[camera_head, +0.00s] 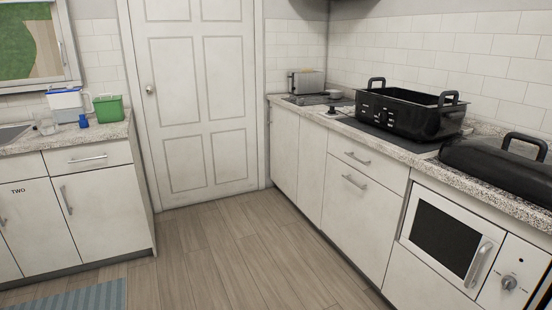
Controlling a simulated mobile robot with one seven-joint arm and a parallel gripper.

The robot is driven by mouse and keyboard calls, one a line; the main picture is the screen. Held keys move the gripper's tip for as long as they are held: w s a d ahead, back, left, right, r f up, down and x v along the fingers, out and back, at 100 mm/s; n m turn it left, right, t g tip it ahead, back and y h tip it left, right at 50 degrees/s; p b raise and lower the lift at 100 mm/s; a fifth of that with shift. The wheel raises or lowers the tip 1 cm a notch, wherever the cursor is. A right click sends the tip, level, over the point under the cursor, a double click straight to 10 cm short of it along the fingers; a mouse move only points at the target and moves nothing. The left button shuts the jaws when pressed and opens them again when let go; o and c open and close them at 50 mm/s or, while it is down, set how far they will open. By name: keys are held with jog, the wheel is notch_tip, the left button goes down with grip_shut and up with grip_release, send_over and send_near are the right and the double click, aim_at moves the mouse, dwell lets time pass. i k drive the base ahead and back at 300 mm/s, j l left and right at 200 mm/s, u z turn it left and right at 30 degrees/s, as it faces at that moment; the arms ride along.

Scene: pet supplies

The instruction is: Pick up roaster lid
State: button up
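The roaster lid (490,162) is black and domed, with an upright loop handle (526,139) on top. It lies on the right countertop, above the microwave, and the right edge of the view cuts it off. The black roaster pan (410,114) stands farther back on the same counter, on the dark cooktop, with an upright handle at each end. The lid is apart from the pan, nearer to me. My gripper is not in view.
The right counter's edge (398,172) runs above white cabinets and a built-in microwave (446,240). A toaster (307,82) stands at its far end. The left counter holds a green container (108,108) and a blue bottle (83,121). The wood floor (230,250) between the counters is clear.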

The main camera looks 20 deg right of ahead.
aim_at(523, 171)
jog(key=i+z, duration=0.35)
jog(key=i, duration=0.2)
jog(key=i+j+z, duration=0.2)
jog(key=i+z, duration=0.2)
jog(key=i+j+z, duration=0.15)
jog(key=i+z, duration=0.3)
jog(key=i+j+z, duration=0.2)
jog(key=z, duration=0.2)
jog(key=i+j+z, duration=0.65)
jog(key=j+z, duration=0.25)
jog(key=i+j+z, duration=0.2)
jog(key=i+j, duration=0.3)
jog(key=i, duration=0.65)
